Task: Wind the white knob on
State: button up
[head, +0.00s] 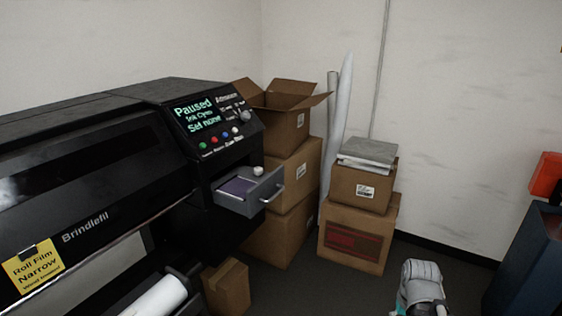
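A pale grey-white round knob (244,116) sits at the right of the control panel (199,127) on the black Brindlefil printer (85,215). A row of small buttons, green, red, blue and white, runs below the screen. The screen reads "Paused", with "Ink Open" and "Set none" seemingly under it. A grey drawer (238,203) stands out below the panel, with a purple item and a small white round piece (258,170) at its back edge. Part of my arm shows at the bottom right, well away from the knob. My gripper's fingers are not in view.
Stacked cardboard boxes (285,178) stand right of the printer, the top one open. More boxes (357,238) carry grey slabs, beside a leaning white roll (341,120). A dark blue bin (528,262) is at the far right. Some floor is clear between boxes and bin.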

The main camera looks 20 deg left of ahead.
aim_at(258, 171)
jog(key=u, duration=0.15)
jog(key=i, duration=1.25)
jog(key=u, duration=0.65)
